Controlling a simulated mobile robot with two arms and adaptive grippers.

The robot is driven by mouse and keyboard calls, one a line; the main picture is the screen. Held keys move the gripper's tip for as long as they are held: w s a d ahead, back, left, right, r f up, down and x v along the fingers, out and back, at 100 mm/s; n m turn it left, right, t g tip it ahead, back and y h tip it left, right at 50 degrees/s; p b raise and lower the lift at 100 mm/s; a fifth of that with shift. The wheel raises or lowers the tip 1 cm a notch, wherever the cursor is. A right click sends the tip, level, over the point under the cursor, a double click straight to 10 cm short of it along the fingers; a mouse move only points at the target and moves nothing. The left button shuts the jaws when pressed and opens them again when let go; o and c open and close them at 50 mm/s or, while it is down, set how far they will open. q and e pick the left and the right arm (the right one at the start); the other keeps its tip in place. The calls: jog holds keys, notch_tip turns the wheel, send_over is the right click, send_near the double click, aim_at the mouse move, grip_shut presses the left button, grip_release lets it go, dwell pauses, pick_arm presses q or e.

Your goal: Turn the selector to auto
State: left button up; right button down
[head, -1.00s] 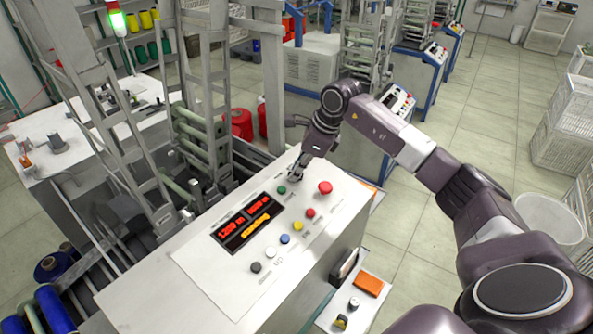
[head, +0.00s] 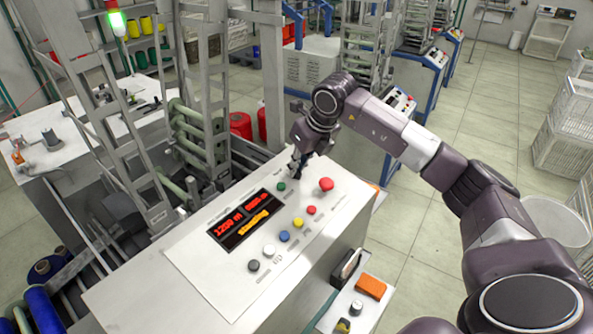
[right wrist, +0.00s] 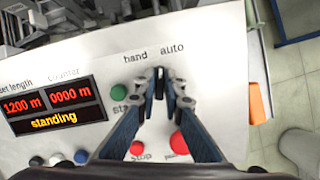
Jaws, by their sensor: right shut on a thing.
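The control panel (head: 190,262) is a white sloped top with a display, buttons and the selector. My right gripper (head: 297,174) points down at the panel's far side, behind the red mushroom button. In the right wrist view, my right gripper (right wrist: 160,84) has its fingertips closed on the small dark selector knob (right wrist: 160,80), below the printed words "hand" and "auto". The fingers cover most of the knob, so I cannot tell exactly which word it points to. My left gripper is out of view.
A green button (right wrist: 119,92) is close left of the fingers, and a red mushroom button (right wrist: 178,143) is close to the right finger. The display (head: 244,221) reads 1200 m, 0000 m and "standing". Metal frame posts (head: 205,80) rise behind the panel.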

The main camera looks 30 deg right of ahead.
jog(key=shift+r+m+h+b, duration=0.1)
jog(key=shift+m+h+b, duration=0.3)
jog(key=shift+m, duration=1.1)
jog(key=c, duration=2)
grip_release()
jog(key=shift+c, duration=0.2)
jog(key=v, duration=1.2)
jog(key=shift+d, duration=0.15)
jog(key=shift+w, duration=0.1)
